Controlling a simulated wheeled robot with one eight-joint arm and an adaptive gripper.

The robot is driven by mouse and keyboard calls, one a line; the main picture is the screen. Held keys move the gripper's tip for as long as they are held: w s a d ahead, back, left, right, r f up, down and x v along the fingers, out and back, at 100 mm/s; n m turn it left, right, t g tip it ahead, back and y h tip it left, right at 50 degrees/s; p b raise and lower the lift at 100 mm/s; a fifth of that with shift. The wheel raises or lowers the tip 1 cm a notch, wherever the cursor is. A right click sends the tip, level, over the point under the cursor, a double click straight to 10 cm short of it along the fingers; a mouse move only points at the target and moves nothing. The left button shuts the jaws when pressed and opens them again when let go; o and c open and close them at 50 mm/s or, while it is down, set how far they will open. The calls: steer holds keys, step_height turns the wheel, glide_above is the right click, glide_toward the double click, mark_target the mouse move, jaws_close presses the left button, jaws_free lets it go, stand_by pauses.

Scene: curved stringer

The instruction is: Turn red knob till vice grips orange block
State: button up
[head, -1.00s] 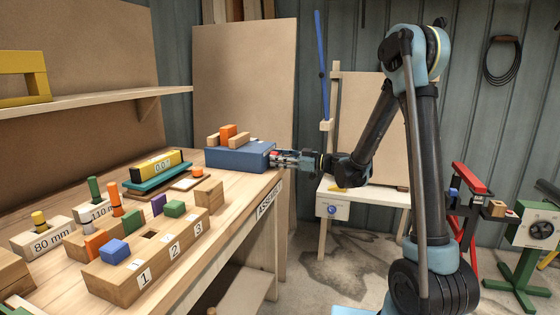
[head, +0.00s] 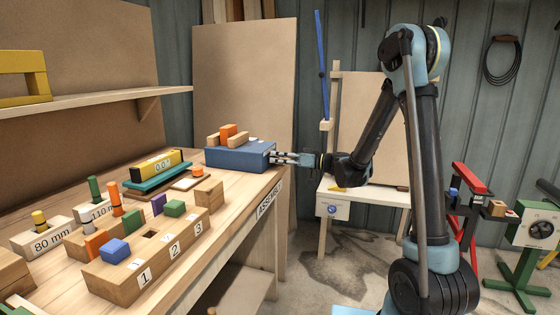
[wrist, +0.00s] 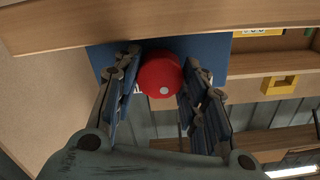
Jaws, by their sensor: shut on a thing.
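The blue vice (head: 240,157) stands at the far end of the workbench. The orange block (head: 227,132) sits upright on top of it, between two wooden jaws (head: 238,139). From this view I cannot tell whether the jaws touch the block. My gripper (head: 283,158) reaches the right face of the vice from the right. In the wrist view the red knob (wrist: 160,76) with a pale dot lies between the two fingers of my gripper (wrist: 160,85), which are shut on it. The knob is hidden behind my fingers in the head view.
On the bench (head: 225,225) are a numbered wooden block holder (head: 150,270), a yellow gauge (head: 157,165) on a teal base, and an 80 mm block (head: 48,240) with other pegs. A shelf (head: 90,103) runs above. A white-topped stand (head: 370,194) is behind my arm.

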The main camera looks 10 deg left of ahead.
steer(key=shift+w+m, duration=0.2)
steer(key=shift+m, duration=1.8)
steer(key=o, duration=1.1)
steer(key=shift+c, duration=0.2)
steer(key=shift+s, duration=0.15)
steer(key=n, duration=0.3)
steer(key=shift+n, duration=0.3)
steer(key=n, duration=0.5)
steer(key=shift+n, duration=0.4)
steer(key=s+d, duration=0.1)
steer(key=d, duration=1.6)
steer(key=shift+s+d, duration=0.2)
